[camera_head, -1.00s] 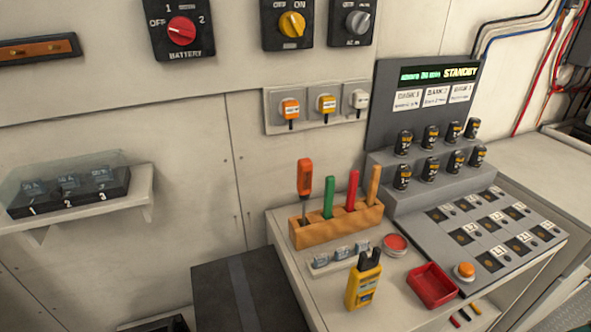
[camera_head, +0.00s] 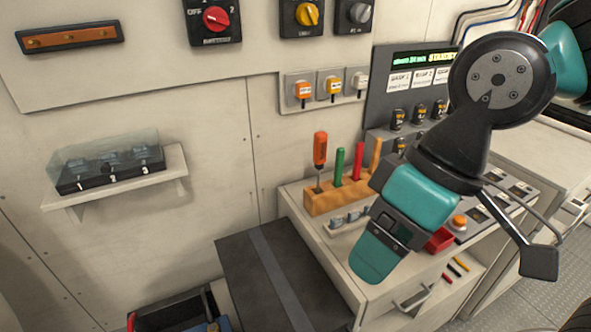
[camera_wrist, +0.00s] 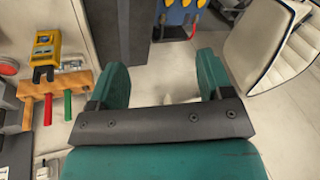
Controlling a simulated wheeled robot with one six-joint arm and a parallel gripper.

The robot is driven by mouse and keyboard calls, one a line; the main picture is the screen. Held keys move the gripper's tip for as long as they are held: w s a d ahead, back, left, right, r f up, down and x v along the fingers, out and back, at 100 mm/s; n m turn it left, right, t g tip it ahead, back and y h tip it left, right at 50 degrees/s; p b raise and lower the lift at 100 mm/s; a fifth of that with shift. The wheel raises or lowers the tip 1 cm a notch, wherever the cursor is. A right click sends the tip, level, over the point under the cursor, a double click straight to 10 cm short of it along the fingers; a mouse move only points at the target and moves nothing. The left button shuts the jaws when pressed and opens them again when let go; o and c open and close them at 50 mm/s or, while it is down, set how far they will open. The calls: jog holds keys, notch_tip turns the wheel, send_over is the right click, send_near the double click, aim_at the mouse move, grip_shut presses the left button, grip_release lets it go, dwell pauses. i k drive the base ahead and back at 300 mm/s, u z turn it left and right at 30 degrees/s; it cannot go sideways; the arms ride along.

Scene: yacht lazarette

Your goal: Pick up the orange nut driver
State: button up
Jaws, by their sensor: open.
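The orange nut driver (camera_head: 320,149) stands upright with its shaft in the leftmost slot of a wooden rack (camera_head: 323,201) on the counter. Green, red and tan-handled tools stand in the same rack, to its right. My gripper (camera_head: 375,265) is in front of the counter, right of and nearer than the nut driver, apart from it. In the wrist view, my gripper (camera_wrist: 160,72) has its two teal fingers wide apart with nothing between them. The rack (camera_wrist: 62,84) lies left of the fingers there; I cannot clearly pick out the nut driver.
A yellow meter (camera_wrist: 45,50) sits beside the rack. A red tray (camera_head: 440,240) and an orange button (camera_head: 458,222) are on the counter, partly behind my arm. A dark chest (camera_head: 235,255) stands left of the counter. A shelf (camera_head: 120,186) with a covered box is on the wall.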

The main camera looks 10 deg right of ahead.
aim_at(320, 147)
jog(key=k, duration=1.2)
jog(key=z, duration=0.8)
jog(key=i, duration=1.2)
jog(key=u, duration=0.6)
jog(key=i, duration=0.7)
jog(key=u, duration=0.7)
